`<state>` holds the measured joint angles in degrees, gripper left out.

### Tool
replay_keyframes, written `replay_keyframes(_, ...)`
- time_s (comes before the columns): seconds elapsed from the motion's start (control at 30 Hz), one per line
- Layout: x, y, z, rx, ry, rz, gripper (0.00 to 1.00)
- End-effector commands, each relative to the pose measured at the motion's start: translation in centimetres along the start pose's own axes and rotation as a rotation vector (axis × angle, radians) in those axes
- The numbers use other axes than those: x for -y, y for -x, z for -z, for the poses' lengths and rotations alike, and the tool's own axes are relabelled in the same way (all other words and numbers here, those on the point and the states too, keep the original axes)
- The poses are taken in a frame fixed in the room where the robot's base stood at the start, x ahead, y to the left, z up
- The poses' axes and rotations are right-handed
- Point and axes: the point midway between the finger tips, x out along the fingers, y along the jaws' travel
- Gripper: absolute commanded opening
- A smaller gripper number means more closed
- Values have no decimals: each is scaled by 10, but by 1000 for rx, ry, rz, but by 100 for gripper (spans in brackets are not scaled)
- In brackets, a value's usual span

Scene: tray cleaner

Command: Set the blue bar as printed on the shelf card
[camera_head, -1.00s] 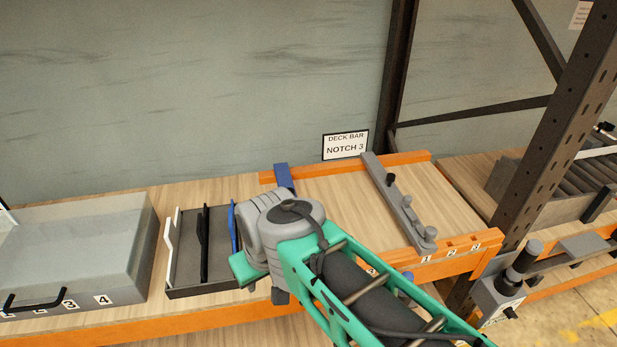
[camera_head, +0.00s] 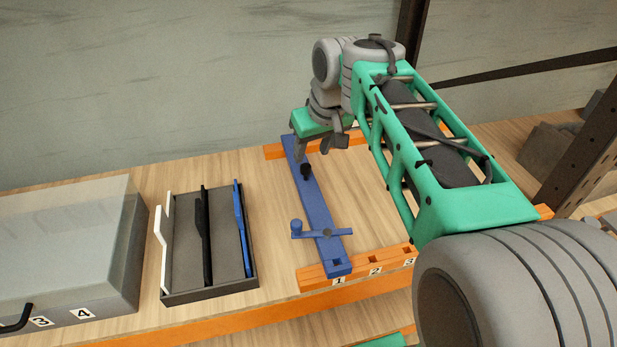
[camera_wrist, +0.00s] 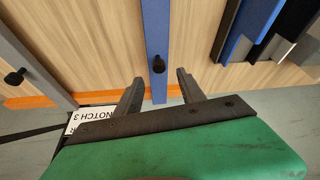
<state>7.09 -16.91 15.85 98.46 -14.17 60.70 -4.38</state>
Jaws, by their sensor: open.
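The blue bar (camera_head: 314,205) lies across the orange rails, its front end at the notch marked 1. It has a black knob (camera_head: 306,172) near its far end and a blue lever (camera_head: 308,235) near its front end. My gripper (camera_head: 319,155) is open above the far end. In the wrist view its fingers (camera_wrist: 158,85) stand either side of the blue bar (camera_wrist: 156,30), with the knob (camera_wrist: 158,65) just ahead of them, ungripped. The shelf card (camera_wrist: 85,121) is partly covered there; "NOTCH 3" shows upside down.
A grey bar (camera_wrist: 35,65) with a black knob lies beside the blue bar; my arm hides it in the head view. A dark tray (camera_head: 212,293) with white, black and blue pieces stands left. A clear-lidded box (camera_head: 70,240) is further left. The front rail (camera_head: 375,264) shows notches 1 to 3.

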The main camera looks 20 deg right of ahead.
Motion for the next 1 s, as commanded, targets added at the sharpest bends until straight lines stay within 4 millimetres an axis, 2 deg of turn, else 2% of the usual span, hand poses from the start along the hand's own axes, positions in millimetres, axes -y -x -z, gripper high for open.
replay_keyframes(0.13,-3,-14,5,-1,6,2,47)
replay_keyframes(0.4,-3,-63,5,-1,5,1,47)
replay_keyframes(0.5,-3,-73,6,-4,5,-1,47)
replay_keyframes(0.77,-3,-76,6,-5,5,-1,47)
replay_keyframes(1.0,-3,-76,6,-5,5,-1,29)
